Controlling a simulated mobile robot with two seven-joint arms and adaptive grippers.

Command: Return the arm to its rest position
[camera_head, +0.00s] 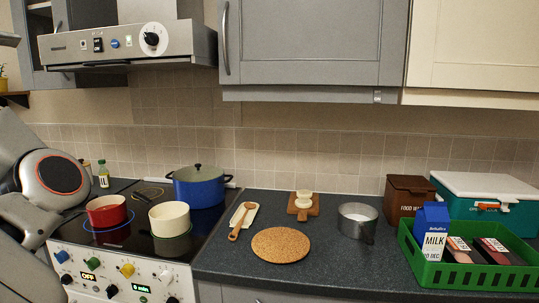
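Part of my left arm (55,175) fills the left edge of the picture, with a grey shell and a round dark joint cap. It stands in front of the left end of the stove. Its gripper does not show, so I cannot see what it holds, if anything. My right arm and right gripper are out of view.
The stove (172,262) bears a red pot (106,211), a cream pot (170,219) and a blue lidded pot (199,187). A cork mat (281,245), metal tin (357,223) and green crate (462,276) with a milk carton (434,243) sit right. The hood (120,42) overhangs.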

